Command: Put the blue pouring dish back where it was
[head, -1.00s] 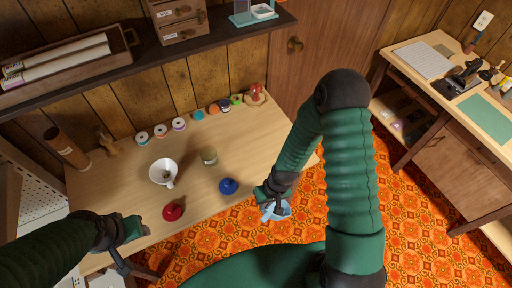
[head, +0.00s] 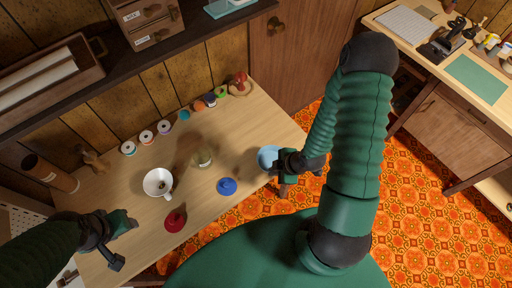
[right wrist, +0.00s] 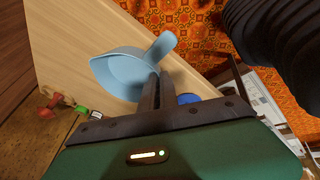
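The light blue pouring dish (head: 268,157) is at the right end of the wooden table (head: 240,122) in the head view. My right gripper (head: 282,164) is shut on it and partly hides it. In the right wrist view, the dish (right wrist: 122,74) is beyond the close-set fingers (right wrist: 150,92), which meet it near its handle (right wrist: 161,46). I cannot tell whether the dish touches the tabletop. My left gripper (head: 122,245) is at the table's front left, away from the dish; its fingers are not clear.
A blue-knobbed piece (head: 227,186) and a red one (head: 175,220) stand near the front edge. Several spools (head: 146,137) line the back.

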